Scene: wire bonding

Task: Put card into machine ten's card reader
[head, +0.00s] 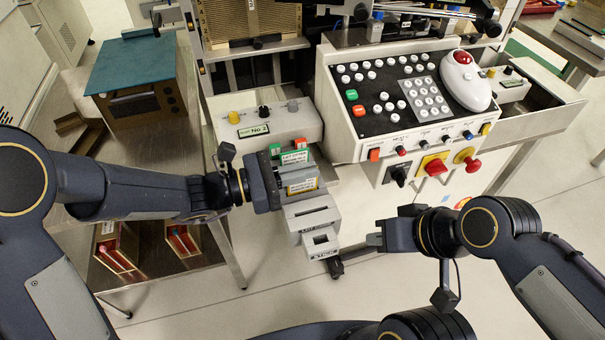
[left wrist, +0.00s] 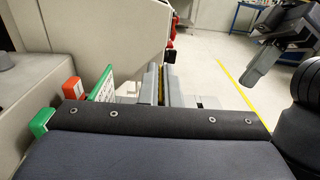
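My left gripper (head: 303,180) is just above a grey slotted card reader block (head: 310,214). Its two grey fingers (left wrist: 163,84) are close together around a thin piece with a yellow-edged label, seemingly the card (head: 303,187); most of it is hidden by the fingers. A smaller grey block (head: 320,243) with a lettered front stands nearer, below the reader block. A green-edged white sign (left wrist: 103,84) stands beside my left gripper. My right gripper (head: 372,241) is to the right of the small block, with nothing seen in it; its finger gap cannot be made out.
A control panel (head: 400,95) with white buttons, a red trackball and knobs stands behind and to the right. A grey box labelled No 2 (head: 265,128) is behind my left gripper. A metal table (head: 150,150) stands at left. The floor in front is clear.

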